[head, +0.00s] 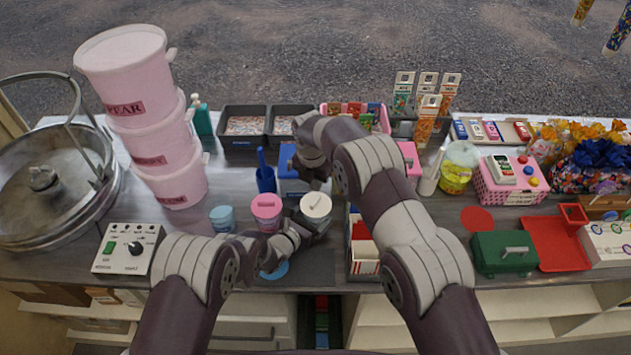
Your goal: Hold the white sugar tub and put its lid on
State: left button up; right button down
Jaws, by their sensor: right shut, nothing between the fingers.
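The white sugar tub (316,216) stands near the front of the counter, right of a pink tub. A round cream-white lid (316,204) with a small mark in its middle covers its top; I cannot tell how firmly it sits. My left gripper (312,232) is at the tub's near side, its dark fingers around the body, and hides much of it. My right gripper (314,181) is shut and empty, pointing down just behind and above the lid. Its own wrist partly hides it.
A pink tub (266,208) and a blue tub (222,217) stand to the left. A blue disc (275,270) lies in front. A blue scoop holder (265,178) and blue box (289,184) are behind. An upright divided holder (364,255) stands right.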

pick_arm(q)
jog(key=shift+w+f+b, duration=0.1)
jog(key=shift+f+b, duration=0.15)
jog(key=shift+b, duration=0.05)
pick_arm(e)
jog(key=shift+f, duration=0.4)
pick_arm(q)
jog(key=o, duration=0.7)
jog(key=shift+s+f, duration=0.1)
jog(key=shift+s, duration=0.1)
jog(key=v, duration=1.1)
jog(key=shift+s+a+r+p, duration=0.1)
jog(key=shift+r+p, duration=0.25)
jog(key=shift+p, duration=0.05)
pick_arm(e)
jog(key=shift+r, duration=0.4)
pick_arm(q)
jog(key=shift+s+a, duration=0.3)
jog(key=shift+s, duration=0.25)
pick_arm(e)
jog(key=shift+r, duration=0.1)
jog(key=shift+s, duration=0.1)
